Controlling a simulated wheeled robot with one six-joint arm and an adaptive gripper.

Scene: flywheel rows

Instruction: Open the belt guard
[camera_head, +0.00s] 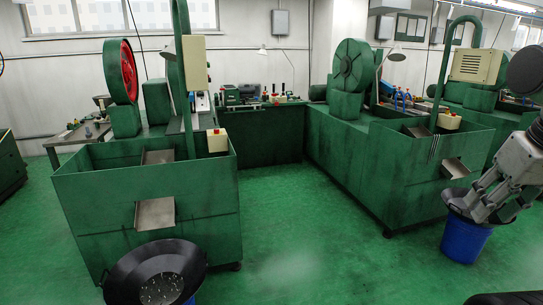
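A round green cover (353,65) stands upright on the green machine right of centre; it looks like a belt guard and appears closed. On the left machine a red flywheel (126,70) shows, with a green rim around it. Which of these bears the task's belt guard I cannot tell for certain. My gripper (478,207) is at the right edge, pointing down and left, in front of the right machine and well apart from both wheels. Nothing shows in its fingers, and their gap is not clear.
Green machine tanks (150,210) and (385,180) stand left and right, with metal chutes. A dark pan (125,275) with small parts is at the front left. A blue bucket (464,242) stands below my gripper. Green floor (310,240) between the machines is clear.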

